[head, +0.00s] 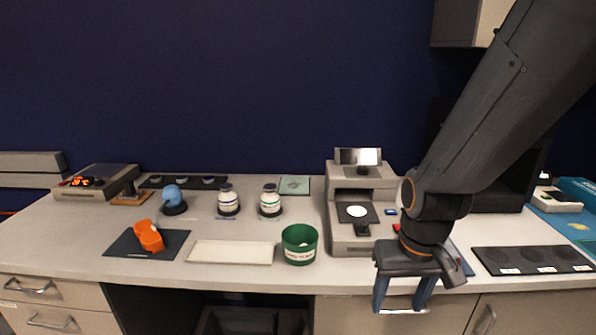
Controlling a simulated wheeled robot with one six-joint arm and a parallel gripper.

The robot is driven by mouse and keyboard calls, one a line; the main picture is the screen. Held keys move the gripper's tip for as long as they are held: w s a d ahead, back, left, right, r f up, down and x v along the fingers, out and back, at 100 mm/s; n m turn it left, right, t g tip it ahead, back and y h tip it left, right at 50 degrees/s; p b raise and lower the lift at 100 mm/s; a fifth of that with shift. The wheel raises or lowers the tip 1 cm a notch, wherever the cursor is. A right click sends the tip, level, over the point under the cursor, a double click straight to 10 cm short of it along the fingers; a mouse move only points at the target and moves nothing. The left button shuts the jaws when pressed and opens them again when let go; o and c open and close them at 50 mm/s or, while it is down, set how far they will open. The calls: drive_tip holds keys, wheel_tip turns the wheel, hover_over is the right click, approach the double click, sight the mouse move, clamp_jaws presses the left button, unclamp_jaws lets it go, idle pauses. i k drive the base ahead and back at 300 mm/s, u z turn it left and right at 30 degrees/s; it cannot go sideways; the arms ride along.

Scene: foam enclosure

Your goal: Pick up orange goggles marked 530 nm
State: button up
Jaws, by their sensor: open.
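The orange goggles (149,236) rest on a dark mat (118,244) at the left front of the bench. Any 530 nm marking is too small to read. My gripper (404,303) hangs at the right, in front of the bench's front edge, with its two blue-grey fingers pointing down and apart. It is open and empty, far to the right of the goggles.
A white tray (230,252) and a green cup (300,244) stand between the goggles and my gripper. Two white jars (228,203) and a blue domed object (173,198) stand behind. A grey instrument (350,232) stands near my arm. A black plate (525,260) lies at the right.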

sight(150, 240)
drive_tip(key=u, duration=1.95)
drive_tip(key=k, duration=1.05)
drive_tip(key=u, duration=0.8)
drive_tip(key=i, duration=1.85)
drive_tip(key=z, duration=1)
drive_tip(key=i, duration=0.9)
drive_tip(key=z, duration=1.45)
drive_tip(key=i, duration=0.45)
drive_tip(key=z, duration=0.3)
